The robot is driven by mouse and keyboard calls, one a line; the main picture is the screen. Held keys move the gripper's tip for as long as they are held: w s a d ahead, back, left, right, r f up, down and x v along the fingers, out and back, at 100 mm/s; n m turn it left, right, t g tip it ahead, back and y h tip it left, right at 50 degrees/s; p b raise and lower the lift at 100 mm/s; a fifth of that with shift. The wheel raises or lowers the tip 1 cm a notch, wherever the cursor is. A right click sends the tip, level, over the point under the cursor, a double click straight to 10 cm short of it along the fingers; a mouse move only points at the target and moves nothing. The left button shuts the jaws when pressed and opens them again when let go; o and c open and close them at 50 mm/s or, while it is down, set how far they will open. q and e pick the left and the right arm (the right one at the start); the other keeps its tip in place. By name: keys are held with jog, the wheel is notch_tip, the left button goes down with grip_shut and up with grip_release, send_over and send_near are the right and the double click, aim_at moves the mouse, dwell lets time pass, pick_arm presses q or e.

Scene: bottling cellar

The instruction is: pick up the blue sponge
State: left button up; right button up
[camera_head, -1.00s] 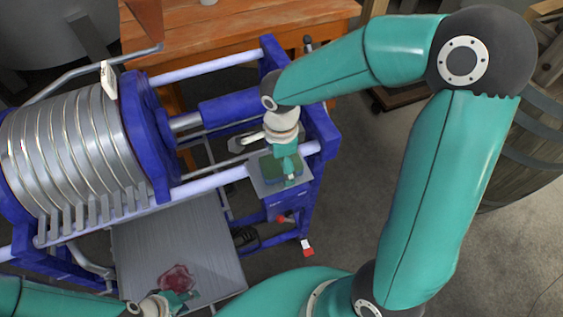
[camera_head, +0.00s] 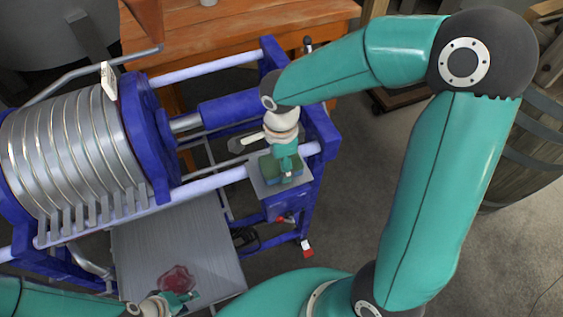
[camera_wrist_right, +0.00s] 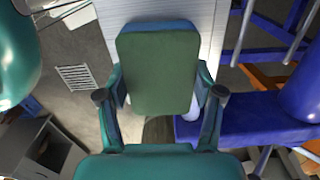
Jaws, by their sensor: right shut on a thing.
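The sponge (camera_head: 271,173) is a small block with a dark green face and blue-teal sides. In the head view it is over the small grey plate (camera_head: 259,188) at the right end of the blue press. My right gripper (camera_head: 284,163) comes down on it from above. In the right wrist view the sponge (camera_wrist_right: 158,70) sits between the two fingers of the right gripper (camera_wrist_right: 160,98), which is shut on it. My left gripper (camera_head: 188,296) is at the bottom left, over the grey tray; its opening is too small to make out.
The blue press (camera_head: 150,135) with a ribbed steel drum fills the left. A grey tray (camera_head: 170,235) below it bears a dark red patch (camera_head: 176,278). A wooden table (camera_head: 230,35) stands behind, a barrel (camera_head: 535,150) at the right. Bare floor lies right of the press.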

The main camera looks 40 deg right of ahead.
notch_tip(320, 180, up, 20)
jog(key=shift+f, duration=0.2)
